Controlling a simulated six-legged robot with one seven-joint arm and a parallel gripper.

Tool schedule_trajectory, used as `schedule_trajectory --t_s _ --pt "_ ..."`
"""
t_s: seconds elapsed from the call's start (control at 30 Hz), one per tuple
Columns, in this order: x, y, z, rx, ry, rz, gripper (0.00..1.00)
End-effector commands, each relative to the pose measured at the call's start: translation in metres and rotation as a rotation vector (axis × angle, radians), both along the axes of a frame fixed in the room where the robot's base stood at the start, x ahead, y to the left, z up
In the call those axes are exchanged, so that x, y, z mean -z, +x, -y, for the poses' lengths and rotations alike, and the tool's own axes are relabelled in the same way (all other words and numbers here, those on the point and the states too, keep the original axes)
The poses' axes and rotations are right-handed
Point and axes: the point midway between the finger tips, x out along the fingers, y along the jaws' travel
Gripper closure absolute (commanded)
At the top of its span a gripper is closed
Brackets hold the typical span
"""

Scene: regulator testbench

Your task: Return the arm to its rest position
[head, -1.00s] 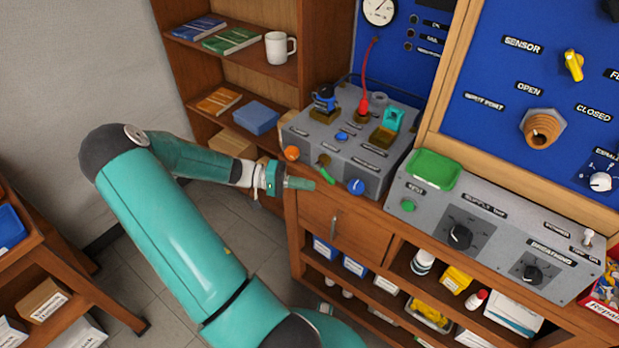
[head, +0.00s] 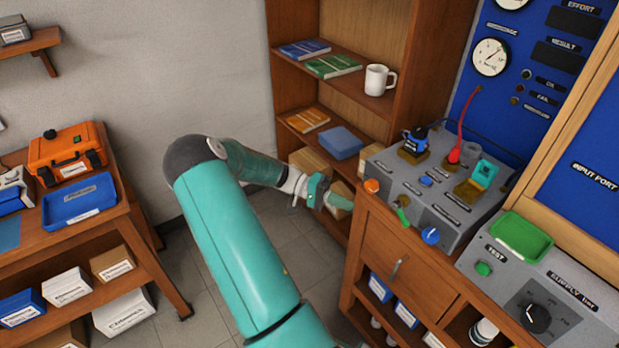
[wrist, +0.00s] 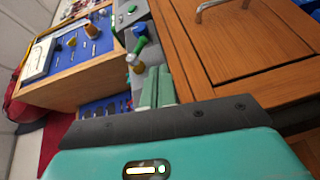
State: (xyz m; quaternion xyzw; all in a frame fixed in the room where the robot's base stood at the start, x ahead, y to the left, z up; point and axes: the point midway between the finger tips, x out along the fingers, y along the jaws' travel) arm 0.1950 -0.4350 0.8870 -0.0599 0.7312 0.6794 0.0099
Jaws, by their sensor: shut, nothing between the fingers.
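My arm, teal with dark joints, reaches across the head view. My gripper (head: 338,199) is at its end, over the gap between the bookshelf and the wooden bench. It is shut and empty. In the wrist view its two green fingers (wrist: 157,88) lie side by side, pointing toward the bench. The fingertips are near the left side of the grey test box (head: 437,185) and its green lever (head: 402,216), apart from them as far as I can tell.
The wooden bench (head: 385,240) with its drawer handle (head: 398,268) stands close right of my gripper. The bookshelf (head: 290,90) is behind it. A table (head: 105,210) with an orange case (head: 66,155) and blue tray (head: 79,201) stands left. Floor between is clear.

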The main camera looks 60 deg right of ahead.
Motion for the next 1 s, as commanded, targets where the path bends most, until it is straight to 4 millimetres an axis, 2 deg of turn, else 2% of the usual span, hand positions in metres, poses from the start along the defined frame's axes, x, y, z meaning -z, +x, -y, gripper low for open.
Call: schedule_trajectory --t_s 0.3,0.47,0.77,1.0 --pt "-0.001 0.001 -0.001 -0.001 0.005 0.009 1.0" --pt "-0.007 0.014 -0.016 -0.02 0.063 0.11 1.0" --pt "-0.036 0.067 -0.084 -0.164 0.304 0.477 1.0" --pt "-0.069 0.105 -0.15 -0.353 0.492 0.743 1.0"
